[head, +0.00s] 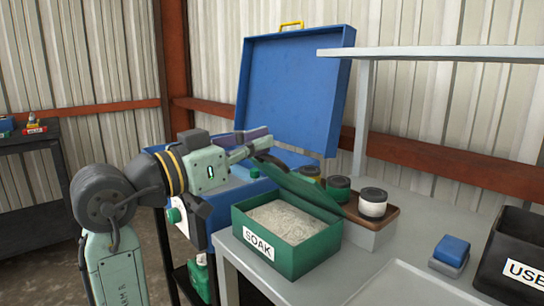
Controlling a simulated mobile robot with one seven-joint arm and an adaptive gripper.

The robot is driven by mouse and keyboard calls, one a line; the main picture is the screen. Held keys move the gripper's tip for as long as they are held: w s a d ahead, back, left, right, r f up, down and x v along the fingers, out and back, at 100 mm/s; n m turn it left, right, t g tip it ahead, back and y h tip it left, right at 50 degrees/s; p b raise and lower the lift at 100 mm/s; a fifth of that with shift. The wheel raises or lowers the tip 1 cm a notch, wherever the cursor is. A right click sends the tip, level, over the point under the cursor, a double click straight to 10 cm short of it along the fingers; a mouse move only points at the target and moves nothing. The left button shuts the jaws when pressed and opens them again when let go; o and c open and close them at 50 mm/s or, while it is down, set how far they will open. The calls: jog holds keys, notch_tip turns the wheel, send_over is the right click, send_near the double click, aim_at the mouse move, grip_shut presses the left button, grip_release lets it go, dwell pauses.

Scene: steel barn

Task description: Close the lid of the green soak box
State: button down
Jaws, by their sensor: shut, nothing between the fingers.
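The green soak box (290,242), labelled SOAK, stands near the front left corner of the grey workbench. It holds a pale, loose, grainy-looking material. Its green lid (312,192) is open, tilted up along the box's far right side. My gripper (268,143) is shut and empty, above and behind the box, with its fingers pointing right near the lid's far upper corner. I cannot tell whether the fingers touch the lid.
An open blue case (297,85) stands upright behind the box. A brown tray (377,215) with several jars sits right of the lid. A grey shelf (430,53) overhangs the bench. A black bin (515,255) and blue block (452,249) are at right.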

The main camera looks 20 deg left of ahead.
jog(key=s+a+f+t+h+b, duration=0.1)
jog(key=s+f+t+h+b, duration=0.1)
jog(key=f+b, duration=0.5)
jog(key=s+a+f+t+h+b, duration=0.2)
jog(key=f+b, duration=0.5)
jog(key=b, duration=0.6)
jog(key=shift+s+a+f+t, duration=0.35)
jog(key=shift+s+t, duration=0.35)
jog(key=shift+t, duration=0.4)
jog(key=shift+w+d+f, duration=0.1)
jog(key=shift+f, duration=0.05)
